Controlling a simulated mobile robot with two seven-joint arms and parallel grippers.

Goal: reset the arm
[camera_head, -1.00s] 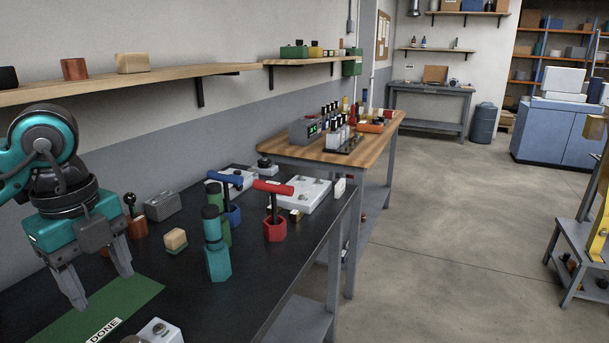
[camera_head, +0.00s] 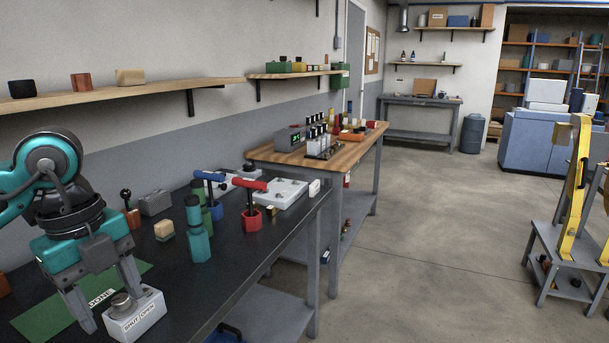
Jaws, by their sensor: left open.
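My left gripper (camera_head: 112,306) hangs over the near left of the black bench (camera_head: 255,262), fingers pointing down and spread apart. A white box (camera_head: 137,318) marked SHUT and OPEN, with a round metal knob (camera_head: 122,303) on top, is right by the fingertips. In the picture the knob lies between the two fingers; I cannot tell whether they touch it. Nothing is visibly held. A green mat (camera_head: 45,318) with a DONE label lies behind and left of the box, partly hidden by the gripper. My right gripper is out of view.
A teal bottle-like tool (camera_head: 198,232), a red-handled tool (camera_head: 251,219), a blue-handled tool (camera_head: 215,205) and a tan block (camera_head: 164,230) stand farther back on the bench. A wall shelf (camera_head: 150,93) runs above. A yellow arm (camera_head: 573,205) stands at right. The floor between is clear.

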